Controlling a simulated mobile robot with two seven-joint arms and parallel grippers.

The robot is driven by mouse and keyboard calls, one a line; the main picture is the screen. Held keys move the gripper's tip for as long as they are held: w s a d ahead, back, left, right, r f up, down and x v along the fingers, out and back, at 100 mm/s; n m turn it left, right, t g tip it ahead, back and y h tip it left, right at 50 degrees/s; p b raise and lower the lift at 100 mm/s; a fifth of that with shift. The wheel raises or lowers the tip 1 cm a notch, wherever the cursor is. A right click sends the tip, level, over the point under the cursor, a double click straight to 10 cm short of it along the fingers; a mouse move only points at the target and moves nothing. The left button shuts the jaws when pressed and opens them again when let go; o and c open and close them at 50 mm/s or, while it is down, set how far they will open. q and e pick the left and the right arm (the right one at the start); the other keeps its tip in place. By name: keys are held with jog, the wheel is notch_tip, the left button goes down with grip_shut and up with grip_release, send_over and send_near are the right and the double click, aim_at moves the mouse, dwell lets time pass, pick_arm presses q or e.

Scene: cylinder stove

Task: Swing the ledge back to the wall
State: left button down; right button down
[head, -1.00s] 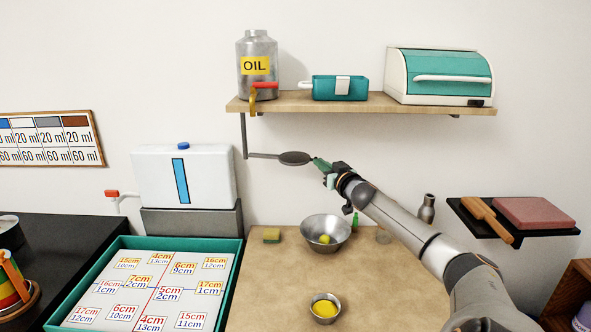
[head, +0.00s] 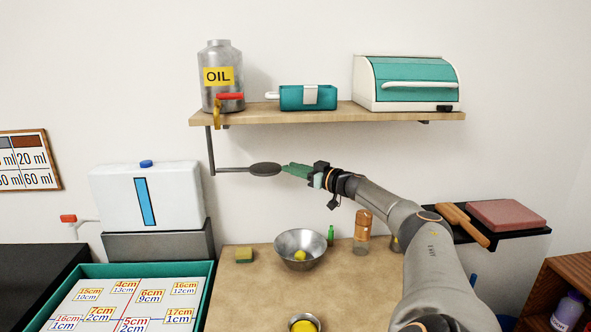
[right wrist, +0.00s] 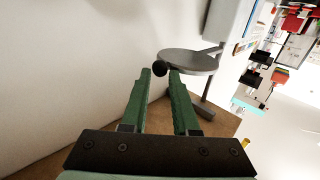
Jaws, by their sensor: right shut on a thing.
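The ledge is a small dark grey round plate (head: 265,169) on a thin arm, hinged to a post under the wooden shelf. In the head view it sticks out to the right of the post. In the right wrist view the plate (right wrist: 190,61) lies just beyond the fingertips, with a black ball knob (right wrist: 160,69) at its near edge. My right gripper (head: 288,169) has green fingers and reaches the plate's right edge. In the right wrist view its fingertips (right wrist: 161,72) are on either side of the knob, shut on it. My left gripper is not in view.
The wooden shelf (head: 330,113) above holds an oil can (head: 221,92), a teal pan and a bread box. Below, a counter (head: 255,285) carries a metal bowl (head: 300,238), a sponge and bottles. A white tank (head: 180,195) stands left. The wall behind the ledge looks bare.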

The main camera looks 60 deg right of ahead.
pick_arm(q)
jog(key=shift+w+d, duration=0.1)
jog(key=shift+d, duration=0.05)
pick_arm(e)
jog(key=shift+d+r, duration=0.65)
jog(key=shift+d, duration=0.05)
jog(key=c, duration=1)
grip_release()
jog(key=shift+w+d+f, duration=0.1)
jog(key=shift+w, duration=0.05)
jog(key=shift+o, duration=0.8)
jog(key=shift+d+f, duration=0.15)
jog(key=shift+f, duration=0.05)
jog(key=shift+o, duration=0.4)
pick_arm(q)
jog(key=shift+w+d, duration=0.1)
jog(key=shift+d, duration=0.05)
pick_arm(e)
jog(key=shift+w+a, duration=0.1)
jog(key=shift+a, duration=0.1)
